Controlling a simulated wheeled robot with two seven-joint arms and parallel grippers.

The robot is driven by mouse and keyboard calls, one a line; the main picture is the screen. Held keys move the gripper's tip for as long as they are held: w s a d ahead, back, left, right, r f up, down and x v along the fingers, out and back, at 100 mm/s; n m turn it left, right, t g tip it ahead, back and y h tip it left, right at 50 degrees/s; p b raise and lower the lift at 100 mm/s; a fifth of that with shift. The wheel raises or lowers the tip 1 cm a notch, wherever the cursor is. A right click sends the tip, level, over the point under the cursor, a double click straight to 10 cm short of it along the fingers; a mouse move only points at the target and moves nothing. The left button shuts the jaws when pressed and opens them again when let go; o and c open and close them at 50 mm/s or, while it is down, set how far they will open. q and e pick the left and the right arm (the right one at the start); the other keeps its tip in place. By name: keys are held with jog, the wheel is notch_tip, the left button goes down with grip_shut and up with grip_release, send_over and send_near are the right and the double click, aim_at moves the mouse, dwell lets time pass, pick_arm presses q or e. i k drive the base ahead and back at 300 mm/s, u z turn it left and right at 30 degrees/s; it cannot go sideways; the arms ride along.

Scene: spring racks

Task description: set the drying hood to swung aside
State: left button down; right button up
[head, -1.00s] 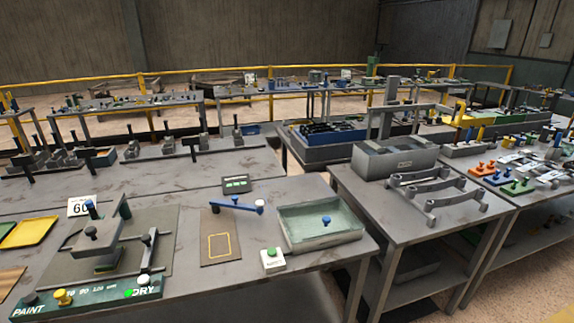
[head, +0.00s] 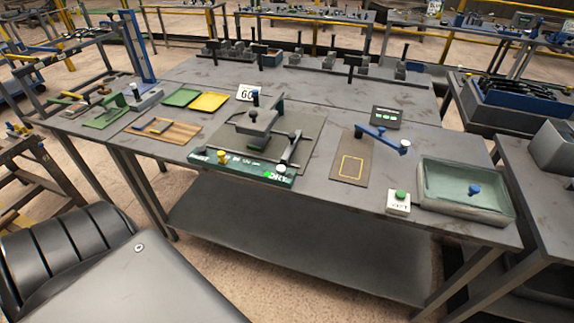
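A grey block-like piece with a dark knob on top (head: 257,122), which looks like the drying hood, stands over a dark mat (head: 312,131) in the middle of the bench. I cannot tell for certain that it is the hood. A dark arm with a pale knob (head: 290,150) is at its right. A green panel (head: 240,168) lettered DRY, with a yellow knob (head: 221,157), runs along the front of the mat. Neither of my grippers is in view.
An open lower shelf lies beneath.

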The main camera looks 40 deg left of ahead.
aim_at(257, 122)
jog(key=z, duration=1.3)
jog(key=k, duration=1)
jog(key=u, duration=1.25)
jog(key=i, duration=0.5)
jog(key=u, duration=0.05)
